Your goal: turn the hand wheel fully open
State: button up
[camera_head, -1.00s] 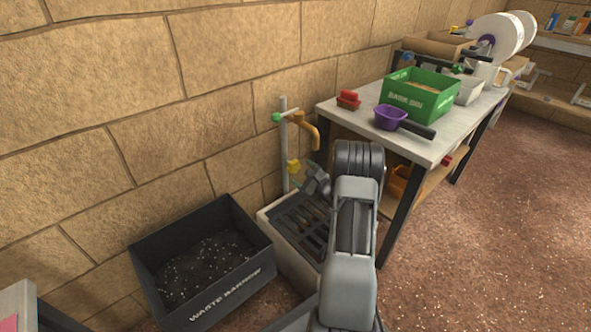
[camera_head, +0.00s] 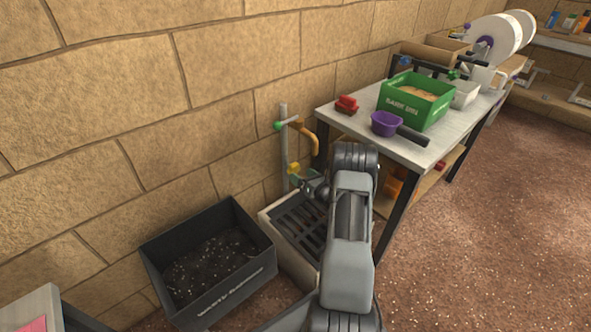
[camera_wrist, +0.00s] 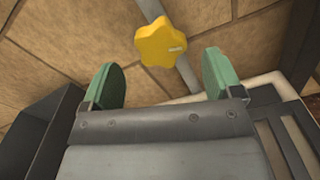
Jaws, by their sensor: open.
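The hand wheel (camera_head: 294,167) is a yellow lobed knob on a grey upright pipe (camera_head: 284,143) against the stone wall. In the wrist view the hand wheel (camera_wrist: 161,42) shows whole, with a small white mark on its face. My gripper (camera_wrist: 160,70) is open, its two green fingers apart. The wheel lies ahead of the fingertips, roughly centred between them, with no contact visible. In the head view my gripper (camera_head: 300,181) is just below and beside the wheel.
An orange curved spout (camera_head: 309,137) and a green knob (camera_head: 278,126) are higher on the pipe. A slatted drain basin (camera_head: 297,226) stands below, with a black waste bin (camera_head: 222,292) to its left. A workbench (camera_head: 435,150) stands to the right.

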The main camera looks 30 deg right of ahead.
aim_at(296, 171)
jog(key=shift+w, duration=0.2)
dwell(0.4)
jog(key=shift+w+a+b, duration=0.15)
jog(key=shift+w+b, duration=0.3)
jog(key=shift+w, duration=0.45)
jog(key=shift+w+a+b, duration=0.15)
jog(key=shift+w+b, duration=0.3)
jog(key=shift+w, duration=0.45)
jog(key=c, duration=0.9)
jog(key=shift+f, duration=0.1)
jog(key=shift+f+n+b, duration=0.1)
jog(key=shift+n+b, duration=0.4)
jog(key=shift+b, duration=0.1)
jog(key=shift+n, duration=0.6)
jog(key=o, duration=0.9)
